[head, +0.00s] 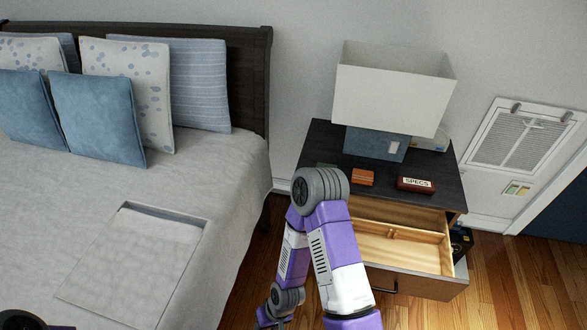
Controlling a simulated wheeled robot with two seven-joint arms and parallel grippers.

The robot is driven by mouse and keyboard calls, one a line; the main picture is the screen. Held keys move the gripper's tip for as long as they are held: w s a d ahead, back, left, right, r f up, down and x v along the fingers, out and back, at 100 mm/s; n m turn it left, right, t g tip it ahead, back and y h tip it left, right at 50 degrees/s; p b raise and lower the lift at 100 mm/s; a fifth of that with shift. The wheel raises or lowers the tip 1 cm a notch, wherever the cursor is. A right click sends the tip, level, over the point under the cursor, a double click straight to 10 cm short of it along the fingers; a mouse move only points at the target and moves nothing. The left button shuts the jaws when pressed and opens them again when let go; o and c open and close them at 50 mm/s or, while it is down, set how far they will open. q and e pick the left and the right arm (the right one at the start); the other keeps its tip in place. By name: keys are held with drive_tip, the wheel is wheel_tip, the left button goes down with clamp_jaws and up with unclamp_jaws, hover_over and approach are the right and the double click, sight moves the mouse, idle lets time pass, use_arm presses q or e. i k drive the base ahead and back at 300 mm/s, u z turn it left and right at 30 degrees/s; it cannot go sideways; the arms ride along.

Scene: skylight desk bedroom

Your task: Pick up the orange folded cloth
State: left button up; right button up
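The orange folded cloth (363,177) appears as a small, flat orange bundle on the dark top of the nightstand (318,147). It lies in front of the lamp, left of a dark red case marked SPECS. Nothing touches it. My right arm rises from the bottom middle, with its elbow just left of and in front of the cloth. Its forearm bends back down, and its gripper is not visible. A dark part at the bottom left corner seems to be my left arm; its gripper is not visible either.
The nightstand's drawer (400,245) is pulled open below the cloth, with wooden dividers inside. A lamp with a white shade (393,87) stands behind, and the SPECS case (416,185) lies to the right. A bed (225,170) fills the left. Wooden floor (510,275) is clear at right.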

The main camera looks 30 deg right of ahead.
sight(362, 177)
drive_tip(key=u, duration=1.75)
drive_tip(key=k, duration=2.05)
drive_tip(key=z, duration=1.25)
drive_tip(key=i, duration=0.5)
drive_tip(key=u, duration=0.15)
